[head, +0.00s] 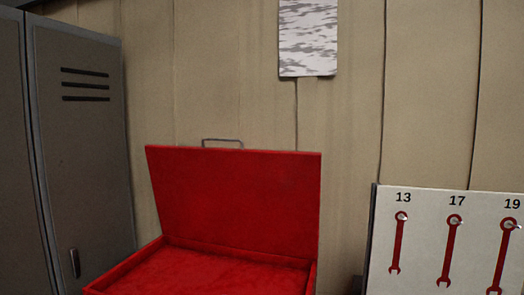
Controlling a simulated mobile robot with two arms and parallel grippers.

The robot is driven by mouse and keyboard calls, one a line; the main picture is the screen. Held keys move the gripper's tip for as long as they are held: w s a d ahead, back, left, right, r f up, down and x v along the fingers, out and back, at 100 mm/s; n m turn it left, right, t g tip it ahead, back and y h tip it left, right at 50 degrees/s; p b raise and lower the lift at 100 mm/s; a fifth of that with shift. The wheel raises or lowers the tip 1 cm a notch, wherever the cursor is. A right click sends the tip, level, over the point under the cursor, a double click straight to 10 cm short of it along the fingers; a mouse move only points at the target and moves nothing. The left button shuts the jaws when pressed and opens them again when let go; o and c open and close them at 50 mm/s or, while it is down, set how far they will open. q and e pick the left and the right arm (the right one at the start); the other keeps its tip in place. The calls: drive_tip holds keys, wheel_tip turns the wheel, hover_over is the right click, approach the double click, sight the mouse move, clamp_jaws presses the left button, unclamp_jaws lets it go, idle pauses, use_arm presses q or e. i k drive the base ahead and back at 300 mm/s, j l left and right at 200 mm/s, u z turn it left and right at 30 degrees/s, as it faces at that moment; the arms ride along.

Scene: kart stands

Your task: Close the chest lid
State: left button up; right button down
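A red chest (150,261) stands low in the middle of the head view, cut off by the bottom edge. Its red lid (235,200) is raised, standing nearly upright and leaning back at the rear edge. A thin grey handle (222,141) shows above the lid's top edge. The visible part of the chest's inside is red and looks empty. The front of the chest is out of view. Neither of my grippers is in view.
A grey metal locker (80,150) stands at the left. A white board (430,240) with red wrench shapes and the numbers 13, 17 and 19 is at the right. A beige panelled wall (220,70) is behind, with a grey-and-white sheet (308,38) on it.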

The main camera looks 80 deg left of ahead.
sight(264, 201)
drive_tip(key=u, duration=2.8)
